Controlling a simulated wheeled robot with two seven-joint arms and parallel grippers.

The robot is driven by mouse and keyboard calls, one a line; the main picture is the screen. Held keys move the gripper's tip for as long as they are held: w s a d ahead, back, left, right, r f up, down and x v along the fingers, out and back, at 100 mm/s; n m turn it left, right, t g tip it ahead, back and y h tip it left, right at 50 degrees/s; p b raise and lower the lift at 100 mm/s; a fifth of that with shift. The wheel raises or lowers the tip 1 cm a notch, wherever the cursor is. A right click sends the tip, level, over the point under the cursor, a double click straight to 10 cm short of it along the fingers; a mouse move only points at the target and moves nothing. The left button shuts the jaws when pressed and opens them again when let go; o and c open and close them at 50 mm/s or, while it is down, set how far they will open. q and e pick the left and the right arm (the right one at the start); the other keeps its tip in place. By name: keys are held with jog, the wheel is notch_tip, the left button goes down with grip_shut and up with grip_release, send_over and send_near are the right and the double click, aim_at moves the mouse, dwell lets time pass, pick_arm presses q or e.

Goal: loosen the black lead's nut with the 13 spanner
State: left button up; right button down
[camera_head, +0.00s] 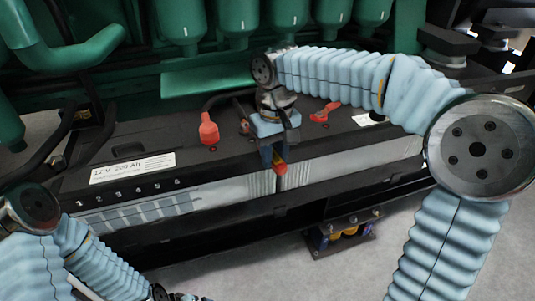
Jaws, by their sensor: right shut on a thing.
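My right gripper (279,157) comes in from the upper right and points down over the front edge of the batteries. It is shut on a red-ended thing (280,169), likely the 13 spanner, mostly hidden between the fingers. A black lead (238,104) runs across the battery top, just left of the gripper. Its nut cannot be made out; the gripper and wrist cover part of that area.
The left battery (130,173) bears a "12 V" label. Red terminal covers stand at left (208,129) and right (325,112). Green engine parts (215,78) hang close behind. A small stand (343,232) with yellow and blue parts is below, on open grey floor.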

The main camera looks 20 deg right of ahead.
jog(key=shift+d, duration=0.15)
jog(key=shift+w+d+n, duration=0.2)
jog(key=shift+d+n, duration=0.3)
jog(key=shift+d, duration=0.1)
jog(key=shift+w+d+n, duration=0.2)
jog(key=shift+d+n, duration=0.3)
jog(key=shift+d, duration=0.05)
jog(key=shift+w+d+n, duration=0.25)
jog(key=shift+d+n, duration=0.2)
jog(key=shift+d, duration=0.15)
jog(key=shift+w+d+n, duration=0.25)
jog(key=shift+d+n, duration=0.2)
jog(key=shift+d, duration=0.1)
jog(key=shift+w+d+n, duration=0.7)
jog(key=shift+d+n, duration=0.1)
jog(key=shift+d, duration=0.2)
